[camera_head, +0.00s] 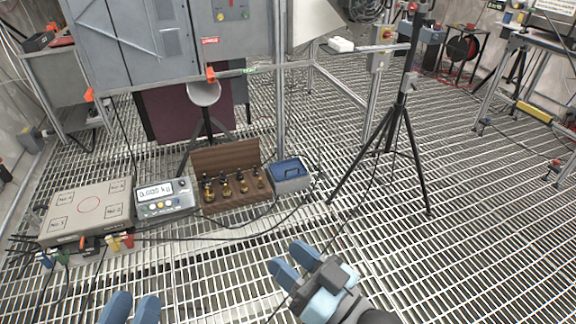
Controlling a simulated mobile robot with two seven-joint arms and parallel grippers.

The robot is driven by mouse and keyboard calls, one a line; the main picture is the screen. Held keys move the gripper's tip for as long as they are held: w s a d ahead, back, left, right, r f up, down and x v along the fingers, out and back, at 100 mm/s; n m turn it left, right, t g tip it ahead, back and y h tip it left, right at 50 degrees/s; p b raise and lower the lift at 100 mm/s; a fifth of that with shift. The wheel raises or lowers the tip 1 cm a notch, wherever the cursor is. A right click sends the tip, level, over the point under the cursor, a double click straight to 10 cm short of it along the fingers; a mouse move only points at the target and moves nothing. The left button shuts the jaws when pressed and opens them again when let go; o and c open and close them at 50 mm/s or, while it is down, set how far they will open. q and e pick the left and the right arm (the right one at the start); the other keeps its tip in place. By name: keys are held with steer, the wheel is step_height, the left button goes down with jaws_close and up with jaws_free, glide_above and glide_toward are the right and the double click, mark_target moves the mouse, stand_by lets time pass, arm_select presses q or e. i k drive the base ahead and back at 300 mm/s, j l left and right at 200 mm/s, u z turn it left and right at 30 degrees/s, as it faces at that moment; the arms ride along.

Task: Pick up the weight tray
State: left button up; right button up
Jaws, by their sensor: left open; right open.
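The weight tray (226,154) is an open dark wooden box with its lid raised at the back. Several brass weights with dark knobs stand in a row in it. It sits on the grated floor between the scale display and a blue-topped grey box. My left gripper (131,309) shows only its two blue fingertips at the bottom edge, apart and empty, in front and left of the tray. My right gripper (292,261) is open and empty, in front and right of the tray, not touching it. Its blue fingers point toward the tray side.
The blue-topped box (290,175) stands close right of the tray. Black cables run across the floor in front. A black tripod (393,130) stands at right; grating in front is mostly clear.

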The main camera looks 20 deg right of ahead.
mark_target(288, 166)
steer(key=i+j, duration=0.15)
steer(key=i, duration=0.45)
steer(key=i+j+z, duration=0.1)
steer(key=i, duration=0.5)
steer(key=i+l, duration=0.15)
steer(key=i, duration=0.5)
steer(key=i+l, duration=0.15)
steer(key=i, duration=0.5)
steer(key=i+l, duration=0.35)
